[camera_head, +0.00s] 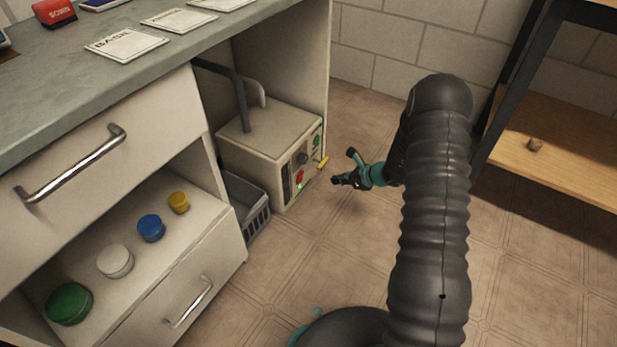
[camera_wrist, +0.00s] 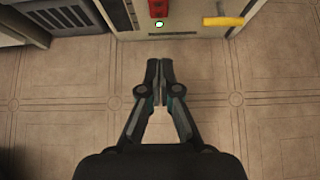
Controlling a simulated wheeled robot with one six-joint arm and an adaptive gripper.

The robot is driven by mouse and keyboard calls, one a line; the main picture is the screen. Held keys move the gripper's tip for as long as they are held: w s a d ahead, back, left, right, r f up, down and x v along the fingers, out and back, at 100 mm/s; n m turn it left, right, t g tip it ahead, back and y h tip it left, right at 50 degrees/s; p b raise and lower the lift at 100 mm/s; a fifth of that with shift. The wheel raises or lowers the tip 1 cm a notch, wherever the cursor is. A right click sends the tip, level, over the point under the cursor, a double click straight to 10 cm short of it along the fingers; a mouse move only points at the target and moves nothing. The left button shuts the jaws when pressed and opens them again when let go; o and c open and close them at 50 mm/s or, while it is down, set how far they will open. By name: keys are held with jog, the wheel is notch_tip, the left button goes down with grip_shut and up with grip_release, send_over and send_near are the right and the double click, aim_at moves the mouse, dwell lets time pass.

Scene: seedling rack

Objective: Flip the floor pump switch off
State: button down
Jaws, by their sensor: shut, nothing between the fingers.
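The floor pump (camera_head: 270,145) is a cream box on the floor under the counter, with a pipe rising from its top. Its front panel carries a red switch (camera_head: 299,176), a lit green lamp (camera_head: 299,186), a dark knob, a green button and a yellow lever (camera_head: 322,163). In the wrist view the red switch (camera_wrist: 158,8) is at the top edge, with the green lamp (camera_wrist: 159,24) below it. My gripper (camera_head: 336,181) is shut and empty, in front of the panel and apart from it. Its fingertips (camera_wrist: 160,64) point toward the lamp and switch in the wrist view.
A grey crate (camera_head: 249,205) stands left of the pump. A wooden shelf (camera_head: 560,165) with a dark frame is at the right. The tiled floor (camera_head: 350,240) in front of the pump is clear.

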jog(key=b, duration=0.1)
send_near(302, 178)
jog(key=s+f+x, duration=0.1)
jog(key=x, duration=0.4)
jog(key=shift+w+a+r, duration=0.45)
jog(key=shift+w, duration=0.1)
